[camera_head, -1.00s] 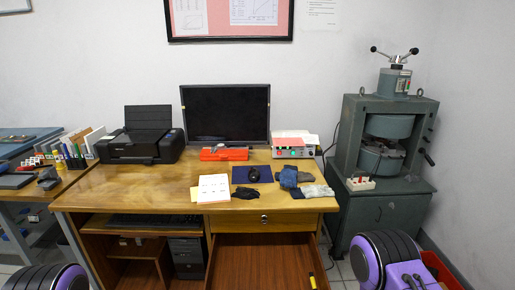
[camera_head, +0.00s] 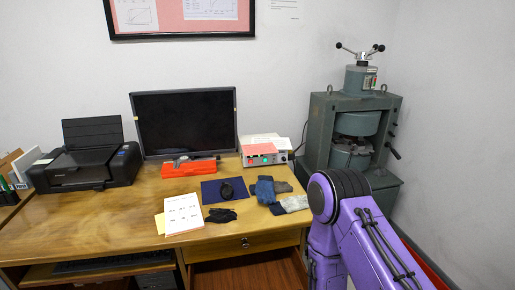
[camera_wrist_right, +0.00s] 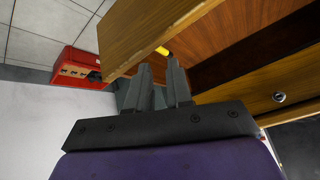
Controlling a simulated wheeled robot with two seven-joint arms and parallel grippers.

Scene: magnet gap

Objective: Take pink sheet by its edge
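A small pinkish sheet (camera_head: 258,149) appears to lie on top of the grey instrument box (camera_head: 264,160) at the back right of the desk; its edges are too small to make out clearly. My right arm rises at the right of the head view, but its gripper is hidden there. In the right wrist view my right gripper (camera_wrist_right: 161,70) has its two fingers apart with nothing between them. It is near the open drawer (camera_wrist_right: 240,50), well away from the sheet. My left gripper is not in view.
A green press (camera_head: 350,125) stands at the right. A red box (camera_wrist_right: 75,68) is on the floor.

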